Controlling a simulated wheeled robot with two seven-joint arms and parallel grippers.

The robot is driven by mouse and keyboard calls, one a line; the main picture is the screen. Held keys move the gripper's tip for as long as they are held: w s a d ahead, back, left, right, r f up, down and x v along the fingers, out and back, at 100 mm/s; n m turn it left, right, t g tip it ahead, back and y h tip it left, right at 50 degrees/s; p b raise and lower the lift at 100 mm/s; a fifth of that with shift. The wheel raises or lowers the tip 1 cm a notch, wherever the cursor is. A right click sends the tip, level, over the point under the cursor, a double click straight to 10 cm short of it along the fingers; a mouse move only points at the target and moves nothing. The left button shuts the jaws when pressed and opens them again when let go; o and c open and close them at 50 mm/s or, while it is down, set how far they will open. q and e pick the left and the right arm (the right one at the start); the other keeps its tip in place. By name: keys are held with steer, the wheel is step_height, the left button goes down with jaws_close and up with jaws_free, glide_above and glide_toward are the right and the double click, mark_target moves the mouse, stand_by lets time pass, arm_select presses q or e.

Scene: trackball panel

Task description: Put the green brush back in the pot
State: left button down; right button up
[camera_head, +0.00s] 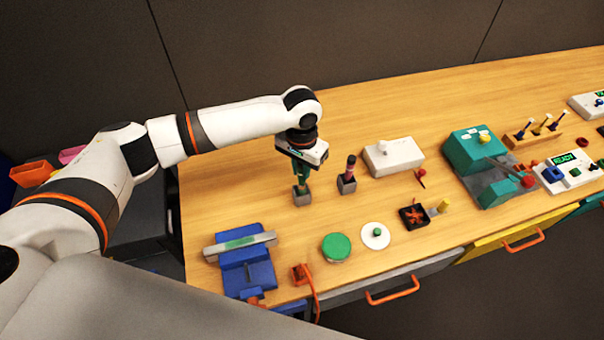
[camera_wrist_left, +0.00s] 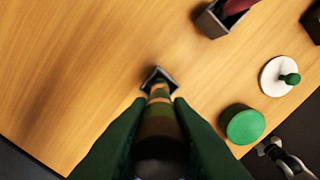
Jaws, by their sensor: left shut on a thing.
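My left gripper (camera_head: 302,166) points down over the table and is shut on the green brush (camera_head: 303,182). In the left wrist view, the left gripper's green fingers (camera_wrist_left: 160,120) close around the brush (camera_wrist_left: 160,106), with its tan and dark bands between them. The small grey square pot (camera_head: 302,198) stands right under the brush; it also shows in the left wrist view (camera_wrist_left: 150,76). The brush's lower end overlaps the pot's mouth in both views. I cannot tell how deep it is inside.
A second grey pot (camera_head: 346,186) with a pink and dark brush stands close on the right. Behind it is a white box (camera_head: 393,157). In front are a blue fixture (camera_head: 247,270), a green disc (camera_head: 336,247) and a white disc (camera_head: 375,236). The table behind is clear.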

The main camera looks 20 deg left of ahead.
mark_target(301, 176)
arm_select(q)
steer(key=shift+f, duration=1.45)
arm_select(e)
steer(key=shift+w+d+r, duration=0.15)
steer(key=shift+w+r, duration=0.05)
steer(key=shift+w, duration=0.1)
arm_select(q)
steer(key=shift+f, duration=0.15)
steer(key=c, duration=1.3)
jaws_free()
step_height(301, 176, up, 12)
steer(key=shift+r+b, duration=0.2)
steer(key=shift+b, duration=0.7)
arm_select(e)
step_height(301, 176, down, 2)
steer(key=shift+f, duration=0.1)
